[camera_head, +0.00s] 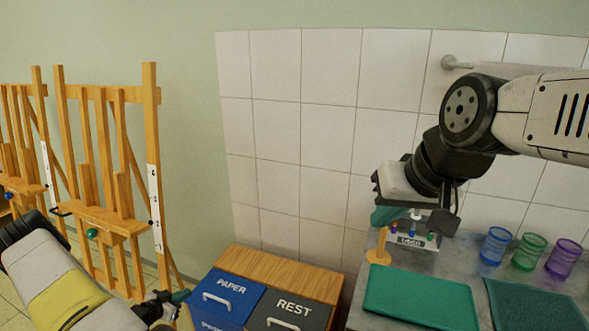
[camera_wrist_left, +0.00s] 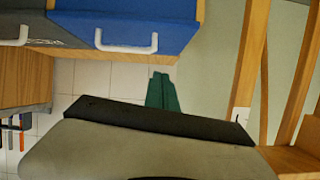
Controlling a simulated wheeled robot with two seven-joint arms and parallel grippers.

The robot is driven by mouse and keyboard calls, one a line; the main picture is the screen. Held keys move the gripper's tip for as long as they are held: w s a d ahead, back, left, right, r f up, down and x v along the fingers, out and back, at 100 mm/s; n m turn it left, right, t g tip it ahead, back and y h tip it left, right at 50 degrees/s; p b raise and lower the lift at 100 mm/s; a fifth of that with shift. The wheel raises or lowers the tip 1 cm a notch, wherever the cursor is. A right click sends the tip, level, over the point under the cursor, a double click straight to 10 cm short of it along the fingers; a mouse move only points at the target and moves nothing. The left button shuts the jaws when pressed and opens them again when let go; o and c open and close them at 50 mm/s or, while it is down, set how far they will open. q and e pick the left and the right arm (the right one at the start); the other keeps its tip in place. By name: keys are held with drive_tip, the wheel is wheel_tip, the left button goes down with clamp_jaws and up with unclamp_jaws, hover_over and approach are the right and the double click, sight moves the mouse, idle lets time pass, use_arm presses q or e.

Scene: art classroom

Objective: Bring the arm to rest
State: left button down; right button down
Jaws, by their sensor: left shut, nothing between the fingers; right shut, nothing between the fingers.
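My left arm enters at the lower left of the head view. Its gripper (camera_head: 181,297) is low, left of the blue PAPER bin, with its teal fingers together and empty. In the left wrist view the closed teal fingers (camera_wrist_left: 162,92) show below the blue bin's front, with nothing between them. My right arm comes in from the right in the head view and bends down over the counter. Its gripper (camera_head: 386,216) has teal fingers, which look shut and empty, above a small wooden stand (camera_head: 379,250). The wrist partly hides what lies behind it.
A blue PAPER bin (camera_head: 228,294) and a grey REST bin (camera_head: 289,312) sit in a wooden cabinet (camera_head: 290,268). Wooden easels (camera_head: 105,190) stand at left. A green mat (camera_head: 420,298) and blue, green and purple cups (camera_head: 495,246) are on the right counter.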

use_arm(q)
drive_tip(key=w+r+g+y, duration=0.2)
drive_tip(key=w+r, duration=0.1)
drive_tip(key=r, duration=1)
drive_tip(key=w+r+g+y, duration=0.1)
drive_tip(key=w+r+y, duration=0.25)
drive_tip(key=r, duration=0.95)
drive_tip(key=s+d+r+n, duration=0.1)
drive_tip(key=s+d+r, duration=0.15)
drive_tip(key=r, duration=0.25)
drive_tip(key=s+d+r+n+g, duration=0.1)
drive_tip(key=s+d+r, duration=0.15)
drive_tip(key=r, duration=0.25)
drive_tip(key=s+d+r+n, duration=0.1)
drive_tip(key=d+r, duration=0.2)
drive_tip(key=r, duration=0.2)
drive_tip(key=s+d+r+n+h, duration=0.1)
drive_tip(key=s+d+r, duration=0.3)
drive_tip(key=s+d, duration=0.4)
drive_tip(key=s+d+r+n+g+h, duration=0.1)
drive_tip(key=s+d+r, duration=0.4)
drive_tip(key=s, duration=1.1)
drive_tip(key=d+h, duration=0.1)
drive_tip(key=d, duration=0.2)
drive_tip(key=shift+s+d+r+g, duration=0.2)
drive_tip(key=shift+s+d+g, duration=0.05)
drive_tip(key=shift+d+g, duration=0.1)
